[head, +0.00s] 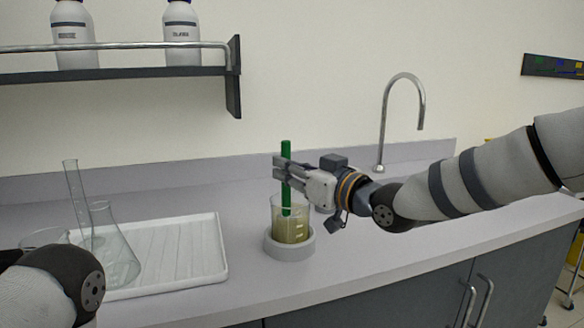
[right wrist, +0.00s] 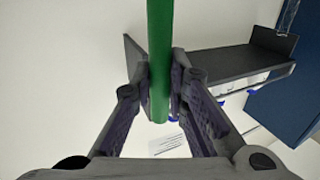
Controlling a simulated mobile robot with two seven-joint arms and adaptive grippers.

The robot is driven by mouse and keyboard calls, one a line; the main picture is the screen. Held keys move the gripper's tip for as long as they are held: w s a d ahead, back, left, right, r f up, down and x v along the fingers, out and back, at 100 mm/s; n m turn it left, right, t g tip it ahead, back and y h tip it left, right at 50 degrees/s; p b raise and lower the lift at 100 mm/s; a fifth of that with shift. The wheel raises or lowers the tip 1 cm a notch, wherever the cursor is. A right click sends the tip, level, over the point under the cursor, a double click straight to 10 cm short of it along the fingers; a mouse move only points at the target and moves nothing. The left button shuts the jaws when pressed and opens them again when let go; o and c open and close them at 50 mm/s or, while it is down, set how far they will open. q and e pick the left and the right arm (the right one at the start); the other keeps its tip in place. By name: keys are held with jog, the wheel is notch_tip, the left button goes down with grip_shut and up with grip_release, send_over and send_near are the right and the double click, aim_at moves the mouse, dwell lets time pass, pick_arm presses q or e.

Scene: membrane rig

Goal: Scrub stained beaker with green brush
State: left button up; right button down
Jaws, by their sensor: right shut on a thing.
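The green brush (head: 286,148) stands upright, its lower end inside the stained beaker (head: 291,222). The beaker is clear glass with a yellowish-brown stain or content in its lower part. It sits in a round grey holder (head: 290,248) on the counter. My right gripper (head: 281,167) is shut on the brush handle above the beaker rim. In the right wrist view the green handle (right wrist: 159,60) runs between both fingers. The brush's bristles cannot be made out through the glass. Of my left arm only a part shows at the lower left; its gripper is not visible.
A white drying tray (head: 190,262) with clear glassware, including a conical flask (head: 115,255), stands left of the beaker. A tall faucet (head: 402,95) rises behind my right arm. A wall shelf (head: 110,76) holds white bottles. The counter in front of the holder is clear.

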aim_at(287, 148)
pick_arm(q)
jog(key=shift+w+r, duration=0.1)
pick_arm(e)
jog(key=shift+s+a, duration=0.15)
jog(key=shift+r, duration=2)
pick_arm(q)
jog(key=shift+s+f, duration=0.2)
pick_arm(e)
notch_tip(287, 148, down, 4)
